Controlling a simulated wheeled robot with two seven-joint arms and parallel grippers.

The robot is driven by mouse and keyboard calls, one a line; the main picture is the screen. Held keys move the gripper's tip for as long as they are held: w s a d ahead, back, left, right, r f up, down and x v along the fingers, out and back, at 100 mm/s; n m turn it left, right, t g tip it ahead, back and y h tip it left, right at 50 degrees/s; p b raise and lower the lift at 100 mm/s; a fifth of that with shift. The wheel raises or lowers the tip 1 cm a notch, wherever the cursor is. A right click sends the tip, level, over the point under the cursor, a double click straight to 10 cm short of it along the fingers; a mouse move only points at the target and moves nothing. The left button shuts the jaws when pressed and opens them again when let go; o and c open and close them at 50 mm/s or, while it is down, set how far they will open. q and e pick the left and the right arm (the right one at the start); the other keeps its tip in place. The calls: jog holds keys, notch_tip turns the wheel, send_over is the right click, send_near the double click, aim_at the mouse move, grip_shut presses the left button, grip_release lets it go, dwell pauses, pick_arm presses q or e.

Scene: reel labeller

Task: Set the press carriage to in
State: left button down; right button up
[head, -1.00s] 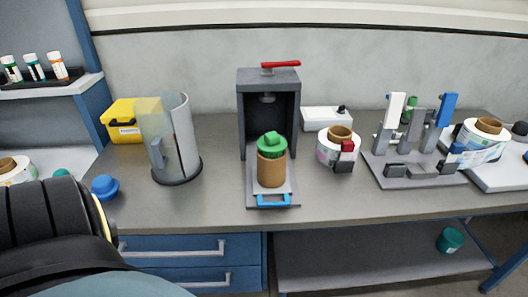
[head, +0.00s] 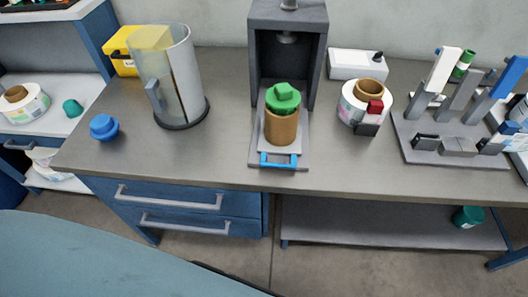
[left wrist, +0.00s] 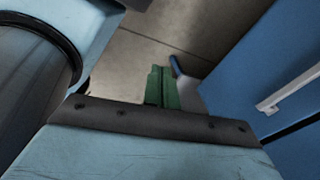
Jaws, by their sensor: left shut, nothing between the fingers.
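The dark grey press (head: 257,75) stands on the bench in the head view. Its carriage (head: 295,160) sticks out in front of the press, with a blue handle (head: 278,164) at its front edge. On the carriage stands a brown cylinder (head: 282,127) with a green lid (head: 283,97) on top. The press's top is cut off by the picture edge. My left gripper shows only in the left wrist view, with its green fingers (left wrist: 161,86) shut and empty above the floor, beside a blue drawer front (left wrist: 265,65). It is away from the carriage. My right gripper is not in view.
A clear cylindrical guard (head: 170,80) and a blue knob-like piece (head: 104,127) stand left of the press. A label reel (head: 352,106) and a grey rack (head: 425,150) stand to its right. The bench front before the carriage is clear. Drawer handles (head: 170,199) stick out below.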

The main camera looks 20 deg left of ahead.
pick_arm(q)
jog(key=w+d+r+m+t, duration=0.3)
jog(key=w+d+r+m, duration=0.2)
jog(key=w+r+m, duration=0.5)
jog(key=m+t+y+p, duration=0.2)
jog(key=m+t+y, duration=0.2)
jog(key=m+t, duration=0.5)
send_near(272, 150)
jog(key=shift+m+g, duration=0.7)
jog(key=shift+g, duration=0.1)
jog(key=x, duration=0.3)
jog(key=r+b+x, duration=0.1)
jog(key=x, duration=0.1)
jog(key=shift+w, duration=0.55)
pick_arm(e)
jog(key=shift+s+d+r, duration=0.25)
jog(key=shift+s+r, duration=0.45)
